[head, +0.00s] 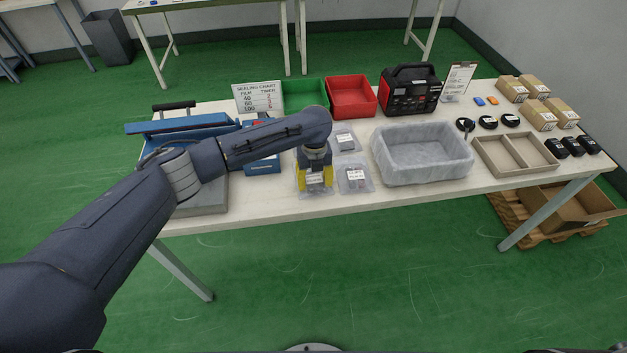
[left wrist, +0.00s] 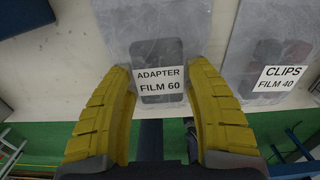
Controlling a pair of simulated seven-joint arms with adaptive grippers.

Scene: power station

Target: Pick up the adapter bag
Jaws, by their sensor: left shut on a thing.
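The adapter bag (left wrist: 152,50) is a clear flat bag with a dark item inside and a white label reading "ADAPTER FILM 60". My right gripper is not in view.
Another clear bag (head: 345,139) lies behind. A blue sealer (head: 190,130) stands left; a green bin (head: 305,93) and red bin (head: 351,97) stand at the back. A lined grey tub (head: 423,155) and a divided tray (head: 515,155) are right. The front table strip is clear.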

